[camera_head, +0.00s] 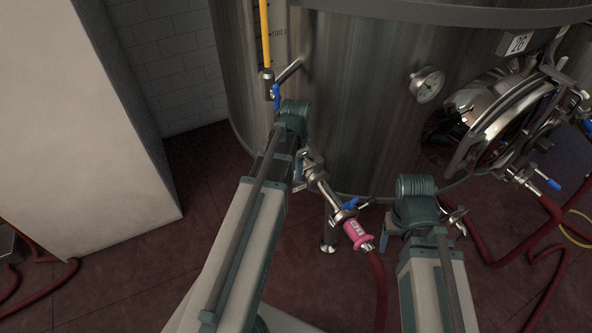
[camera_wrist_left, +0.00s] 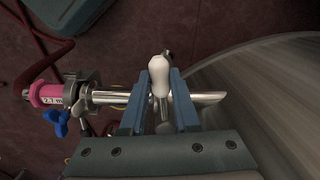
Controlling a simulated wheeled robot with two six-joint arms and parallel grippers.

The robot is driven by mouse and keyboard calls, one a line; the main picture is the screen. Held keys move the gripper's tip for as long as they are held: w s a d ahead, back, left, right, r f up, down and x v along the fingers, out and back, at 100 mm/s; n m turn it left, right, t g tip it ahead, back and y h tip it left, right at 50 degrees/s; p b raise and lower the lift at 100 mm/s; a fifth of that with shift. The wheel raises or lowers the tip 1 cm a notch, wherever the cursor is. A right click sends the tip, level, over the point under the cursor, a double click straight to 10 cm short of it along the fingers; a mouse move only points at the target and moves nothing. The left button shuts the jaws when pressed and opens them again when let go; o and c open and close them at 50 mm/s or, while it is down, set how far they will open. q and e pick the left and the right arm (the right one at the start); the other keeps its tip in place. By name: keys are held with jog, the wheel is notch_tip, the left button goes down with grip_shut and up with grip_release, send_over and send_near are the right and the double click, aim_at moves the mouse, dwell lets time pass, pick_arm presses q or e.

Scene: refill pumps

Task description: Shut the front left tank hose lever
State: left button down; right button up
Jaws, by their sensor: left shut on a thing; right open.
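My left gripper (camera_wrist_left: 160,78) is shut on a white lever handle (camera_wrist_left: 160,88) in the left wrist view, with a blue-grey finger on each side. The handle crosses a silver outlet pipe (camera_wrist_left: 208,98). In the head view my left gripper (camera_head: 301,170) is mostly behind its own arm, by the pipe (camera_head: 326,190) at the steel tank (camera_head: 350,110); the handle is hidden there. A pink hose coupling (camera_head: 355,234) and a blue lever (camera_head: 352,204) sit lower on the line. My right gripper (camera_head: 424,222) is open and empty, right of the coupling.
A red hose (camera_head: 377,285) hangs from the coupling to the floor. A round hatch (camera_head: 510,115), a gauge (camera_head: 427,85) and more hoses (camera_head: 535,240) are at the right. A sight tube (camera_head: 266,40) stands upper left. A pale wall block (camera_head: 75,130) is at the left.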

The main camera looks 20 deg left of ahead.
pick_arm(q)
jog(key=shift+a, duration=0.1)
jog(key=c, duration=0.6)
grip_release()
jog(key=shift+c, duration=0.2)
notch_tip(320, 180, up, 8)
jog(key=p, duration=0.7)
jog(key=shift+f+p, duration=0.15)
jog(key=shift+p, duration=0.15)
jog(key=shift+f, duration=0.1)
